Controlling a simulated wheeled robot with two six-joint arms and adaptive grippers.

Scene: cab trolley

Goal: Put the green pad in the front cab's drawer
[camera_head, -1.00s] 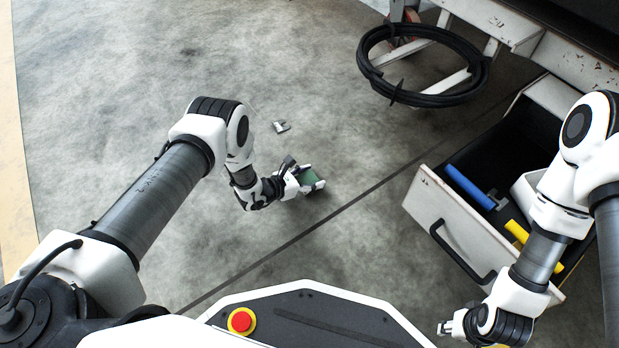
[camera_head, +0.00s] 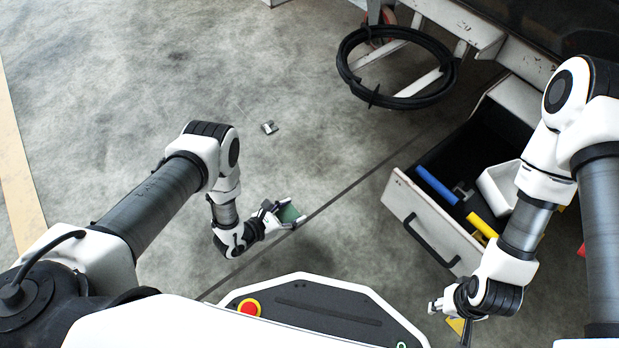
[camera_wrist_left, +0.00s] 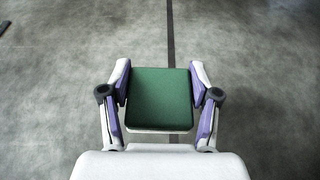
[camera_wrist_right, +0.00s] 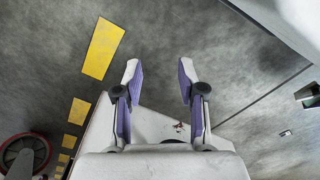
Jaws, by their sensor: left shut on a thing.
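The green pad (camera_wrist_left: 160,98) is a flat square block held between the two fingers of my left gripper (camera_wrist_left: 160,95), shown in the left wrist view. In the head view the pad (camera_head: 289,214) is above the bare floor, left of the drawer. My left gripper (camera_head: 284,216) is shut on it. The drawer (camera_head: 432,222) has a light front with a black handle and stands pulled out. Inside are a blue bar (camera_head: 437,185), a yellow bar (camera_head: 483,226) and a white box (camera_head: 497,187). My right gripper (camera_wrist_right: 159,82) is open and empty, in front of the drawer.
A black cable coil (camera_head: 398,103) hangs on the trolley frame at the top. A small metal piece (camera_head: 269,128) lies on the floor. Yellow floor marks (camera_wrist_right: 103,48) and a red wheel (camera_wrist_right: 25,155) show in the right wrist view. Floor between pad and drawer is clear.

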